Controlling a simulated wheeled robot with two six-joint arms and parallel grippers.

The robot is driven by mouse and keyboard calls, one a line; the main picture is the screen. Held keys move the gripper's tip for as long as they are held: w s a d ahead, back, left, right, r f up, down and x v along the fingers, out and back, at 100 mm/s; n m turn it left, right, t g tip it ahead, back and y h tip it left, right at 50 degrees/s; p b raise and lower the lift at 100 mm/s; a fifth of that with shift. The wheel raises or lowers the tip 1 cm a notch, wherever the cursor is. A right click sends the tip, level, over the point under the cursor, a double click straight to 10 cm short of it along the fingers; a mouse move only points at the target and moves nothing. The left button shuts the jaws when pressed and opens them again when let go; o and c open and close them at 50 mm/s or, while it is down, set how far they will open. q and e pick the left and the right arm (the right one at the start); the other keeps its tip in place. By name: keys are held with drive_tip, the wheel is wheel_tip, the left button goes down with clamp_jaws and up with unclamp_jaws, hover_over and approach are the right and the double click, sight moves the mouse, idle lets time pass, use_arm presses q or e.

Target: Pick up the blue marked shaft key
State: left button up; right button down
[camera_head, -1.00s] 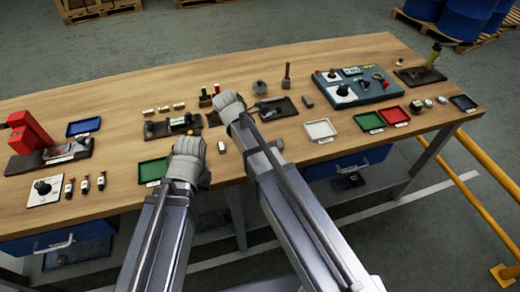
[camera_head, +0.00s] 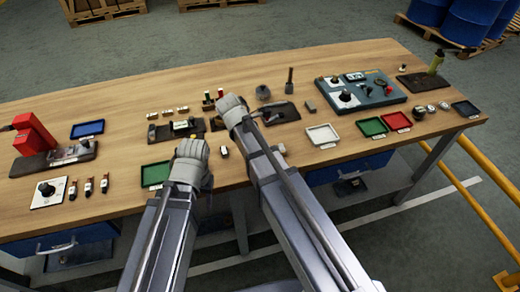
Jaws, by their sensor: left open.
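No shaft key with a blue mark can be made out at this size. Small pale blocks (camera_head: 167,112) stand in a row behind a dark fixture (camera_head: 174,131), and one small light piece (camera_head: 224,151) lies just right of my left gripper (camera_head: 192,148). My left gripper, a grey glove-like hand, is open above the bench's front part, beside the green tray; its fingertips are hard to see. My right gripper (camera_head: 233,106) is farther back, by a dark plate (camera_head: 278,113); its fingers are too small to read, and it hides part of the bench behind it.
The wooden bench (camera_head: 120,205) carries a red press (camera_head: 34,134), a blue tray (camera_head: 87,129), a green tray (camera_head: 155,174), a white tray (camera_head: 322,135) and a blue-grey control panel (camera_head: 361,90). Small red-marked pieces (camera_head: 88,188) lie at left. A yellow rail (camera_head: 487,185) stands at right.

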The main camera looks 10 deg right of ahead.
wheel_tip(320, 180, up, 10)
drive_tip(key=p, duration=0.9)
drive_tip(key=shift+f, duration=0.25)
drive_tip(key=shift+a, duration=0.1)
idle(0.4)
